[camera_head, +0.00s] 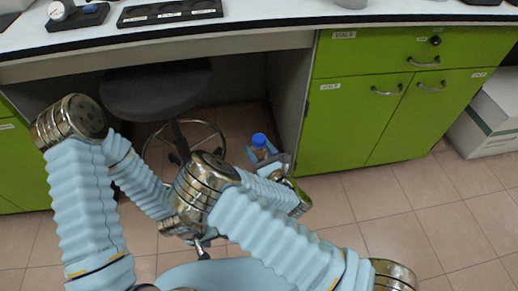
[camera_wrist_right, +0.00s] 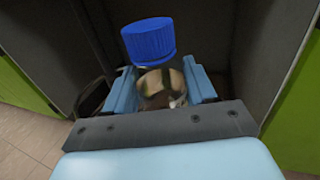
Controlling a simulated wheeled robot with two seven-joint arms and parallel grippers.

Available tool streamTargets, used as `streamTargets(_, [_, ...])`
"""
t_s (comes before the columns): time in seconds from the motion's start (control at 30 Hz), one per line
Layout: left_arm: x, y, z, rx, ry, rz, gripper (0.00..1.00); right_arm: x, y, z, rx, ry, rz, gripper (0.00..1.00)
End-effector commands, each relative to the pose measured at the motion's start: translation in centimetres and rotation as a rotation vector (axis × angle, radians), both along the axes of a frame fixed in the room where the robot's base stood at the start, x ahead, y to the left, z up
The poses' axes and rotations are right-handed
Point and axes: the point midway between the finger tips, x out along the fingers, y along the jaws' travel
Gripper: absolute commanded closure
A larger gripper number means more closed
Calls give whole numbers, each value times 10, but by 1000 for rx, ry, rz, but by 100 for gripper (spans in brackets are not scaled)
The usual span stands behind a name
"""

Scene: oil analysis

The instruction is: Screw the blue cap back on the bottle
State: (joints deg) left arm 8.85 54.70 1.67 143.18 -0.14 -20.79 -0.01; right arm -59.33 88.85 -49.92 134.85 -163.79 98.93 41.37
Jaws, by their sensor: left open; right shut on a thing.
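The bottle (camera_head: 261,154) has a blue cap (camera_head: 259,140) over its mouth and is held up in front of the dark recess under the counter. My right gripper (camera_head: 266,158) is shut on the bottle. In the right wrist view, the clear bottle with brownish contents (camera_wrist_right: 160,86) sits between the two light-blue fingers (camera_wrist_right: 162,92). The blue cap (camera_wrist_right: 148,40) is above it, a little to the left; I cannot tell how tightly it sits. No finger touches the cap. My left arm comes in from the left, but its gripper fingers cannot be made out behind the arm links.
The white counter (camera_head: 270,22) runs along the top, with dark trays (camera_head: 170,12) on it. Green cabinets (camera_head: 345,125) stand right of the recess. A dark stool (camera_head: 155,90) is behind my arms. A white box (camera_head: 490,118) is at the far right.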

Motion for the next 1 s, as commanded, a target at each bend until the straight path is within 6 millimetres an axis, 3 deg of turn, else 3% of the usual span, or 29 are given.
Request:
streamTargets(0.33, [1, 0, 0, 0, -2, 0, 31, 3, -8, 1, 0, -1, -21, 100])
streamTargets(0.47, [1, 0, 0, -1, -1, -1, 31, 12, -46, 6, -4, 1, -117, 100])
streamTargets(0.7, [1, 0, 0, -1, -2, -2, 31, 21, -134, 18, -2, 0, -339, 100])
streamTargets(0.83, [1, 0, 0, -1, -2, -2, 31, 21, -155, 21, 0, -3, -394, 100])
streamTargets(1.0, [1, 0, 0, -1, -2, -2, 31, 21, -158, 22, 0, -3, -402, 100])
